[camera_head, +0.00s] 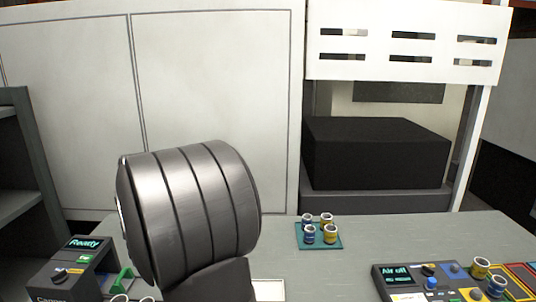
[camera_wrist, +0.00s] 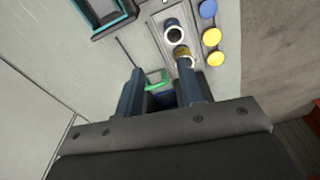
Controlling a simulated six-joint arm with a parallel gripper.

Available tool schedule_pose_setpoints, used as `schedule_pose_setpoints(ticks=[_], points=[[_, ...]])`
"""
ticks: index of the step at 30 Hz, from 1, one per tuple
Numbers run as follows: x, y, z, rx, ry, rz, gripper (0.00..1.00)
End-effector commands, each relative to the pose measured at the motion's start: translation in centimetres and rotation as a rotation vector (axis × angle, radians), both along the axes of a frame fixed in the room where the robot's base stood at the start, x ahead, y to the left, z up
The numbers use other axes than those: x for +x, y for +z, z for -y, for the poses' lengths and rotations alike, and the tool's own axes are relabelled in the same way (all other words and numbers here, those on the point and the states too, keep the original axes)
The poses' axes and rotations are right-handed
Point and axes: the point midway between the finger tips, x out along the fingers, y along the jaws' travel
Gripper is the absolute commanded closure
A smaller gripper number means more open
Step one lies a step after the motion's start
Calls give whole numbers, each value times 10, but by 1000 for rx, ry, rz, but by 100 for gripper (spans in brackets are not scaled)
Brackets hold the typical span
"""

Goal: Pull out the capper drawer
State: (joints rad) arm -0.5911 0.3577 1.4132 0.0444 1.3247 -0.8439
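The capper (camera_head: 72,268) is a dark grey unit at the lower left of the head view, with a lit "Ready" display. A green handle (camera_head: 122,279) shows at its right side, partly cut off by my arm. In the wrist view the green handle (camera_wrist: 157,80) lies between the two fingers of my gripper (camera_wrist: 160,67). The fingers are apart, with the handle in the gap; whether either touches it I cannot tell. The gripper itself is hidden in the head view behind my large grey arm link. How far the drawer is out I cannot tell.
A teal tray (camera_head: 318,241) with several small cups stands mid-table. A control panel (camera_head: 405,280) reading "Air off" is at the right. Beside the handle, the wrist view shows a holder with ringed vials (camera_wrist: 173,31) and blue and yellow discs (camera_wrist: 211,37). A dark block (camera_head: 375,155) stands behind.

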Motion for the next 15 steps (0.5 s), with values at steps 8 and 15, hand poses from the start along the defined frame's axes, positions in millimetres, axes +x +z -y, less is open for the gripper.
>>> schedule_pose_setpoints(ticks=[8, 15], points=[[-25, -26, -36, -69, 157, -13, 65], [-23, -76, -33, -65, 147, -12, 65]])
